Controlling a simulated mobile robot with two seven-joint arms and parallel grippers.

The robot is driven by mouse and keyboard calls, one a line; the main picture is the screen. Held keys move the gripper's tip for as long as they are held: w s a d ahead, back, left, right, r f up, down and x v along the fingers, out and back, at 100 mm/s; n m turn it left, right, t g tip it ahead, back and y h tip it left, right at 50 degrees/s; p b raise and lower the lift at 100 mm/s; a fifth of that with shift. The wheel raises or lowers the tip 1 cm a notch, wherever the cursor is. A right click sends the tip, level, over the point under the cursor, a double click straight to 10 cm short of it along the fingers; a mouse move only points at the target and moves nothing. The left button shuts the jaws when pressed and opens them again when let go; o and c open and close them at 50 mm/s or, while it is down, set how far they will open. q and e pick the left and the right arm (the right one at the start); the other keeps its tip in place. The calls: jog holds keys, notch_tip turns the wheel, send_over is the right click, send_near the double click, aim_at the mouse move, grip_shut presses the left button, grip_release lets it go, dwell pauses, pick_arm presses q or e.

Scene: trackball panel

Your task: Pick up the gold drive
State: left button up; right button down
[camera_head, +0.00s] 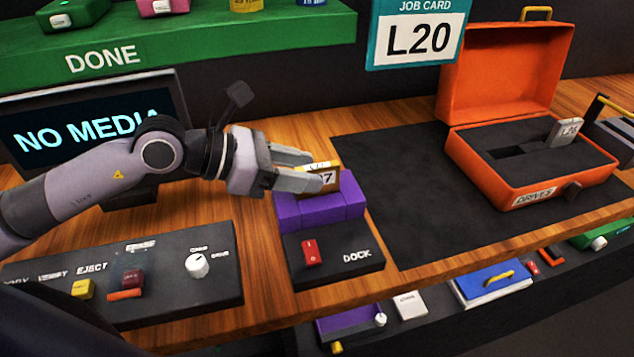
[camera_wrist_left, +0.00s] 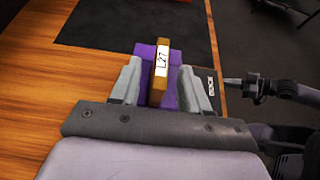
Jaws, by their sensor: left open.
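The gold drive (camera_head: 329,177) stands upright in the purple dock (camera_head: 322,211) in the head view, its label partly hidden by my finger. In the left wrist view the gold drive (camera_wrist_left: 161,72) shows a white label reading L27. My left gripper (camera_head: 310,170) is open, with its fingers on either side of the drive. In the wrist view the fingers (camera_wrist_left: 158,85) stand apart from it, with a gap on both sides.
An open orange case (camera_head: 485,175) holds a grey drive (camera_head: 565,131) labelled L20. A job card (camera_head: 417,35) reads L20. A monitor (camera_head: 60,125) reads NO MEDIA. A control panel (camera_head: 120,275) sits front left. The dark mat (camera_head: 400,190) has free room.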

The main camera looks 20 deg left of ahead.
pick_arm(q)
jog(key=shift+x, duration=1.5)
jog(key=shift+r, duration=0.1)
grip_shut()
jog(key=shift+r, duration=0.15)
notch_tip(320, 180, up, 20)
